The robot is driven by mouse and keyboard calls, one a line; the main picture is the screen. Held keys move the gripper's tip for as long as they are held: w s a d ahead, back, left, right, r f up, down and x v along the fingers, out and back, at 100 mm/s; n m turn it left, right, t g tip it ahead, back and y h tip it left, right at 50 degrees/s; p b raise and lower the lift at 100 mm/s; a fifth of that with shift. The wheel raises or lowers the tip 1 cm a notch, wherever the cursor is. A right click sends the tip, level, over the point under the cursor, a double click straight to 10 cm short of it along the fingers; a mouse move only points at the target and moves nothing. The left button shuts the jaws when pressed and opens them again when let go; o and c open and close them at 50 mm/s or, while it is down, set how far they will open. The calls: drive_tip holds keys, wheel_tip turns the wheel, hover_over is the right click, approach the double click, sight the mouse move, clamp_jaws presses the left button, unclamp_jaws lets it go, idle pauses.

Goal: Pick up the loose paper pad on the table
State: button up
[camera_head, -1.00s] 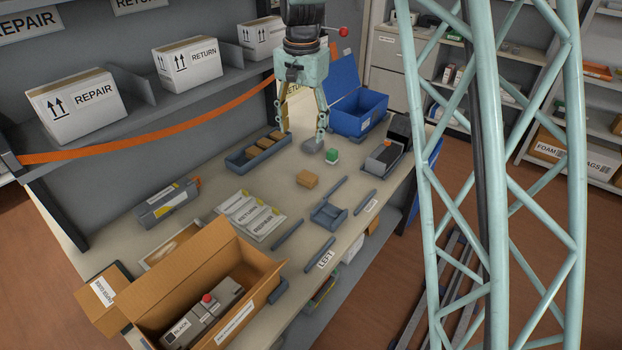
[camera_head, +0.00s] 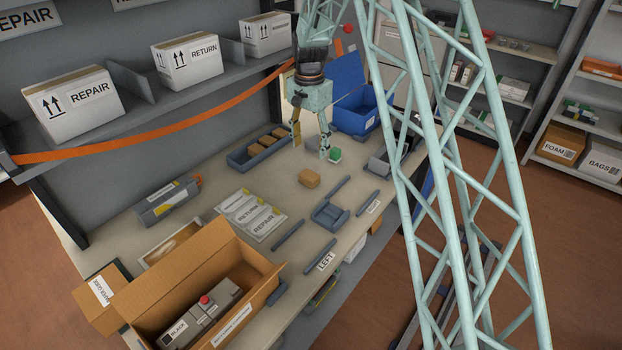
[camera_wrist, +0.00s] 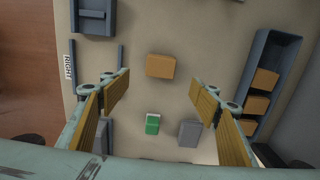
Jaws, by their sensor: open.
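The loose paper pad is a small tan-orange block (camera_head: 309,179) lying alone on the table, right of the printed bags. In the wrist view the pad (camera_wrist: 160,66) lies beyond my fingertips, about midway between them sideways. My gripper (camera_head: 311,147) is open and empty, above the table on the back side of the pad and apart from it. In the wrist view both fingers of my gripper (camera_wrist: 159,92) are spread wide. Similar tan blocks (camera_wrist: 264,79) sit in a long blue-grey tray (camera_head: 236,158) behind.
A green-and-white block (camera_head: 334,155) and grey pieces stand near my gripper. A grey cradle (camera_head: 329,215) and dark bars (camera_head: 288,235) lie towards the front edge. A blue open bin (camera_head: 355,121) stands at the back right, an open carton (camera_head: 257,258) at the front left.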

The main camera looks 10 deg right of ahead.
drive_tip(key=shift+f, duration=0.15)
hover_over(309, 175)
drive_tip(key=shift+d+f+b, duration=0.1)
drive_tip(key=shift+f+b, duration=0.3)
drive_tip(key=shift+f, duration=3.8)
drive_tip(key=shift+f, duration=0.1)
drive_tip(key=shift+w+f+b, duration=0.1)
drive_tip(key=shift+f+b, duration=0.3)
drive_tip(key=shift+f, duration=2.1)
drive_tip(key=c, duration=0.7)
